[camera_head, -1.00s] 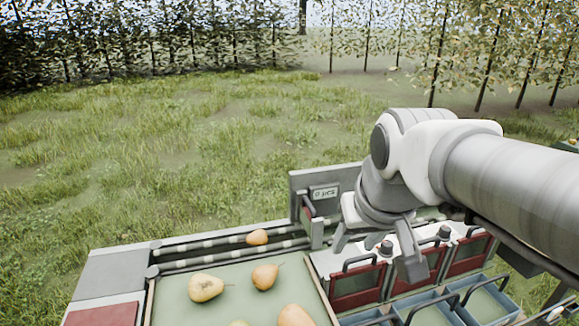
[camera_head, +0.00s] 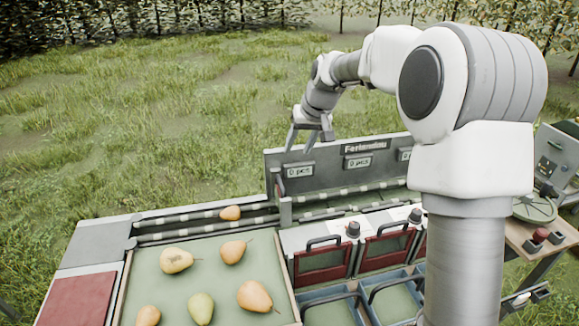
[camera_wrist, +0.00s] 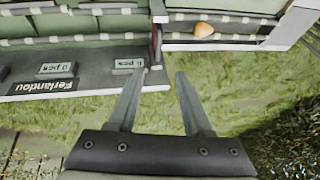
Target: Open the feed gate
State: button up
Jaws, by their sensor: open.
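The feed gate (camera_head: 285,211) is a grey upright piece across the roller feed lane, at the left end of the grey sign panel (camera_head: 330,165). In the wrist view the gate (camera_wrist: 156,42) is a thin upright piece with a dark reddish part, just beyond my fingertips. Whether it is fully shut cannot be told. A pear (camera_head: 230,212) lies on the feed lane (camera_head: 180,222), left of the gate; it also shows in the wrist view (camera_wrist: 204,30). My gripper (camera_head: 301,148) is open and empty above the panel's left end; its two fingers (camera_wrist: 161,76) are spread apart.
A green tray (camera_head: 206,270) with several pears lies in front of the lane. Red-framed flaps (camera_head: 322,265) with dark handles and blue bins (camera_head: 330,310) stand right of it. The panel carries small displays (camera_head: 299,171). Open grass lies behind.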

jog(key=w+f, duration=0.1)
jog(key=w, duration=0.1)
jog(key=p, duration=0.2)
send_near(281, 183)
jog(key=x, duration=0.8)
jog(key=shift+w, duration=0.15)
jog(key=shift+c, duration=0.3)
grip_shut()
dwell(0.8)
